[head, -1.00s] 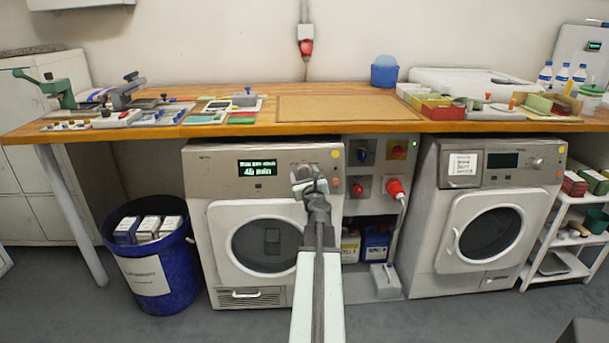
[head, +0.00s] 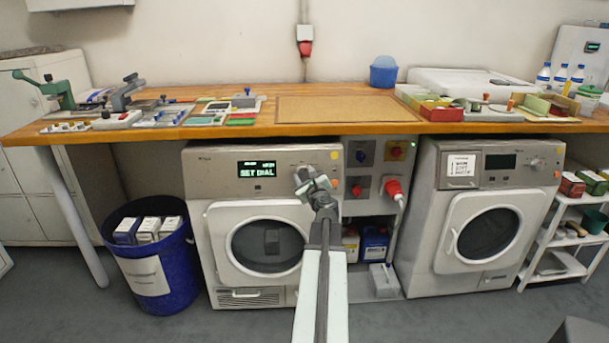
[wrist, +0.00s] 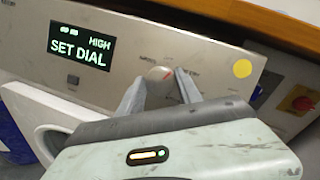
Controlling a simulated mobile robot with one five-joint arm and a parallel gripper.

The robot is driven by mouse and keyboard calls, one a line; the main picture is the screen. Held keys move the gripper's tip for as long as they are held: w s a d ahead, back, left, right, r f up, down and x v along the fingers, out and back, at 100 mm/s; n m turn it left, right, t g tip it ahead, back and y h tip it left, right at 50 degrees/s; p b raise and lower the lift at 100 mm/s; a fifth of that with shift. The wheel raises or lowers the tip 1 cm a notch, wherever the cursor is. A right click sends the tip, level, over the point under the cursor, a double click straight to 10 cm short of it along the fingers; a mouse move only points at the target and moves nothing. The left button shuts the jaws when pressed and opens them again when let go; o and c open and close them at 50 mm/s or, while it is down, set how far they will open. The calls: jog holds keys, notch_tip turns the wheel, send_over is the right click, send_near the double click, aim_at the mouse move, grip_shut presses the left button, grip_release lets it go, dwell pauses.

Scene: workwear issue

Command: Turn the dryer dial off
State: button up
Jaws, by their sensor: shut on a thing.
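The left dryer (head: 205,170) stands under the bench, and its lit display (head: 261,169) appears to read "SET DIAL". In the wrist view the display (wrist: 82,47) reads "HIGH" and "SET DIAL". In the head view my gripper (head: 306,180) covers most of the dial at the right of the dryer's panel. The small print around the dial is too blurred to read.
A yellow round spot (wrist: 242,68) is right of the dial. A switch panel (head: 381,150) with a red plug (head: 392,188) stands between the two dryers. The wooden bench (head: 235,131) overhangs the panel. A blue bin (head: 165,285) stands at left.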

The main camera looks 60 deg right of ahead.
jog(key=n+p, duration=0.1)
jog(key=n, duration=0.1)
jog(key=n+y+p, duration=0.1)
jog(key=n, duration=0.2)
jog(key=shift+s+d+r+n+y, duration=0.1)
jog(key=shift+d+r+n+y, duration=0.1)
jog(key=shift+n+y, duration=0.1)
jog(key=shift+f, duration=0.1)
dwell(0.4)
jog(key=o, duration=1.4)
jog(key=shift+c, duration=0.2)
jog(key=shift+a+n, duration=0.1)
jog(key=shift+n, duration=0.2)
jog(key=shift+s+a+p, duration=0.15)
jog(key=shift+p, duration=0.15)
jog(key=p+v, duration=0.1)
jog(key=v, duration=0.6)
jog(key=shift+s, duration=0.15)
